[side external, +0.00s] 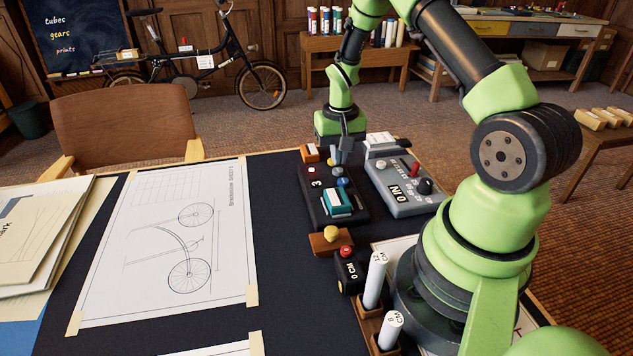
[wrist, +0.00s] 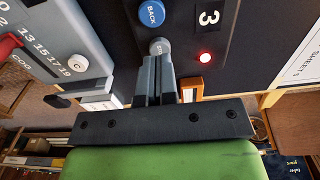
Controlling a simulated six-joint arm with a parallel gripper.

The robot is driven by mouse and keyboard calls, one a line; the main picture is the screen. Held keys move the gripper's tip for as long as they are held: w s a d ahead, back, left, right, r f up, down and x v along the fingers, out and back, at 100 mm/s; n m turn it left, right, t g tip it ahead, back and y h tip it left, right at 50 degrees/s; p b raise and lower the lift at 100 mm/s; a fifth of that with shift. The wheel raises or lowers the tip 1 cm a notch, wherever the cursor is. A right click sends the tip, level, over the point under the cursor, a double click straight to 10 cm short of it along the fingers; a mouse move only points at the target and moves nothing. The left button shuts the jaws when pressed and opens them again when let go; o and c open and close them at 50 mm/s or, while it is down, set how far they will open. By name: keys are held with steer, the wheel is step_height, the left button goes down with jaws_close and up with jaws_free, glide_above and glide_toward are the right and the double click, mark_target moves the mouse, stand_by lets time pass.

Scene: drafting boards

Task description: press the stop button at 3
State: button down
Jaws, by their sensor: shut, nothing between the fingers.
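The black control box (side external: 318,206) lies on the dark table top. Its display reads 3 (wrist: 209,17), and the red lamp (wrist: 205,57) beside it is lit. A blue button marked BACK (wrist: 151,12) sits on the box. A grey round button (wrist: 159,46) with unreadable lettering is right at my fingertips and partly hidden by them. My gripper (wrist: 156,62) is shut and empty. In the side view my gripper (side external: 339,157) points down at the far end of the box. I cannot tell whether the button is pushed in.
A grey box with a red lever (side external: 408,192) stands close to the right of the black box. A yellow knob on a brown base (side external: 331,236), a small black box with a red button (side external: 349,272) and white rolls (side external: 375,280) stand nearer. A drawing sheet (side external: 160,240) lies left.

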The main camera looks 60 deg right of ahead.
stand_by(0.4)
steer(key=shift+f, duration=1.15)
steer(key=shift+r, duration=3.55)
step_height(320, 180, up, 9)
steer(key=n+t, duration=0.1)
steer(key=t, duration=0.1)
glide_above(324, 187)
steer(key=s+a+r+n+t, duration=0.1)
steer(key=s+a+r, duration=0.1)
steer(key=a+r, duration=0.35)
steer(key=s+a+r+n+t+y, duration=0.1)
steer(key=s+a+r+t, duration=0.1)
steer(key=s, duration=0.4)
steer(key=s+a+r+n+t+y, duration=0.1)
steer(key=s+a+r+n+t, duration=0.1)
steer(key=s+a+r, duration=0.3)
steer(key=shift+s+a, duration=0.95)
steer(key=shift+a, duration=0.1)
